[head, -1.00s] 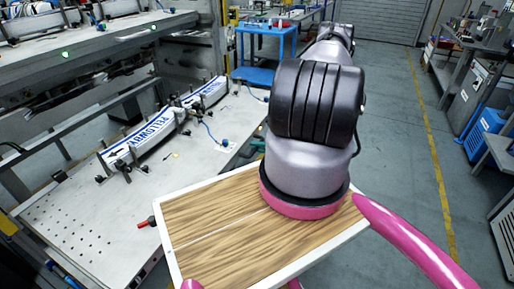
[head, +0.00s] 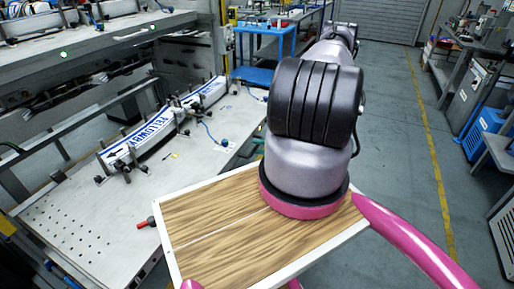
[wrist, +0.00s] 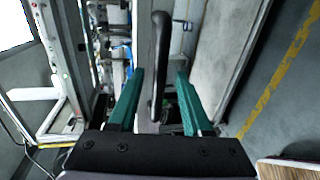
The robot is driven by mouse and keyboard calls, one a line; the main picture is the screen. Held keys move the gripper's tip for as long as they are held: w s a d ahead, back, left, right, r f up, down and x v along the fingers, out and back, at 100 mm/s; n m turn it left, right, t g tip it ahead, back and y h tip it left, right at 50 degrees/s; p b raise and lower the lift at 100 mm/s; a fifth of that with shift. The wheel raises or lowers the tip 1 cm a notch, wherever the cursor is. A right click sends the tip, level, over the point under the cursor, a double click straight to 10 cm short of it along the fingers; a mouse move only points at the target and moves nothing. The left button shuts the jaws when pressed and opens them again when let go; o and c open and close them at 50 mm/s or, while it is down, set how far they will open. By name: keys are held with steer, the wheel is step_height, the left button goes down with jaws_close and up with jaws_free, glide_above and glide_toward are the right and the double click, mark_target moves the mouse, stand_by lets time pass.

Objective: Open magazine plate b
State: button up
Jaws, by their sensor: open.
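My gripper (wrist: 160,82) shows in the wrist view with two green fingers spread apart. A black bar-like handle (wrist: 161,40) rises between the fingers and reaches past their tips. The fingers appear to stand apart from it on both sides. What the handle is fixed to is unclear. In the head view my arm hides the gripper. A white label magazine with blue lettering (head: 155,132) lies on the light grey bench at left, with black knobs and posts along it. I cannot tell which part is plate b.
The perforated grey bench top (head: 85,205) is at left, with a shelf of similar units above it. A blue cart (head: 262,45) stands at the back. Grey floor with a yellow line (head: 430,150) is clear at right, beside machines and a blue bin (head: 484,133).

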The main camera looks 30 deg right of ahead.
steer(key=v, duration=0.9)
steer(key=w+a+r+n+g, duration=0.2)
steer(key=a+r+n+g, duration=0.15)
steer(key=r+n, duration=0.5)
steer(key=w+a+r+n+g+y, duration=0.15)
steer(key=a+r+n+g, duration=0.35)
steer(key=r, duration=0.7)
steer(key=w+a+r+n+g, duration=0.2)
steer(key=w+a+r+n, duration=0.1)
steer(key=r+n, duration=0.65)
steer(key=s+a+r+n+t+h, duration=0.1)
steer(key=s+a+r+n+h, duration=0.2)
steer(key=s+r+n, duration=0.2)
steer(key=s+a+r+n+t+h, duration=0.2)
steer(key=s+a+r+n, duration=0.2)
steer(key=r+n, duration=0.4)
steer(key=s+a+r+n+t+h, duration=0.2)
steer(key=s+r+n, duration=0.4)
steer(key=r, duration=0.5)
steer(key=shift+a+r+n+h, duration=0.35)
steer(key=shift+a+h, duration=0.5)
steer(key=shift+a, duration=0.4)
